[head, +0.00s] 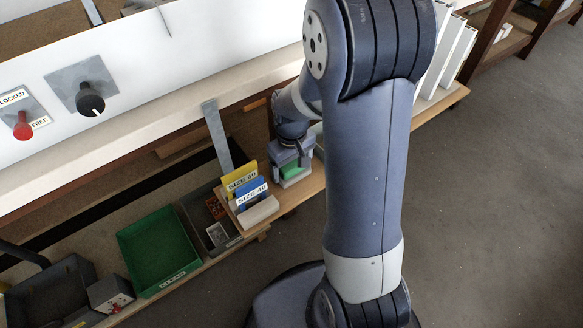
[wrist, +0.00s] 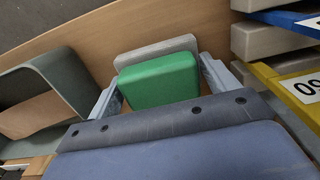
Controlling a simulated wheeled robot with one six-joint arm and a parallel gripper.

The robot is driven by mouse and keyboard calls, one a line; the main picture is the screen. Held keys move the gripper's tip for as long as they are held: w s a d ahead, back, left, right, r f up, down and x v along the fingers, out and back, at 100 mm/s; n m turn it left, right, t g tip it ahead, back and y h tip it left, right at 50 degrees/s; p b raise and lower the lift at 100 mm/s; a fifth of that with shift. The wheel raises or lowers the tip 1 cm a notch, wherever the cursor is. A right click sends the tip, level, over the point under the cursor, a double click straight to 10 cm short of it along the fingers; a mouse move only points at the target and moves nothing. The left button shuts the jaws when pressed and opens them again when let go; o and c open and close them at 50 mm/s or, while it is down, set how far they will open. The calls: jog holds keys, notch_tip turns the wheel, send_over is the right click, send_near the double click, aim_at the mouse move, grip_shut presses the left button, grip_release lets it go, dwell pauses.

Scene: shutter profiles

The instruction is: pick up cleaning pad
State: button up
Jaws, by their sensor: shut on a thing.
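The cleaning pad (wrist: 158,82) is a green block with a grey layer (wrist: 155,52) along its far side, seen in the wrist view. My gripper (wrist: 161,74) has one finger on each side of it and is shut on it. In the head view, the green of the pad (head: 292,171) shows below my gripper (head: 290,165) at the wooden shelf. The shelf board (wrist: 205,20) lies close behind the pad; I cannot tell whether the pad touches it.
Blue SIZE 40 (head: 251,192) and yellow SIZE 60 (head: 240,179) labelled holders stand left of my gripper. A green tray (head: 158,250) and dark bins (head: 45,290) lie further left. A grey-green open container (wrist: 62,72) is beside the pad in the wrist view.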

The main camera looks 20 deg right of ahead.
aim_at(292, 163)
jog(key=shift+c, duration=1)
notch_tip(292, 163, up, 10)
jog(key=p, duration=0.3)
jog(key=o, duration=0.4)
jog(key=shift+c, duration=1.4)
jog(key=shift+s, duration=0.1)
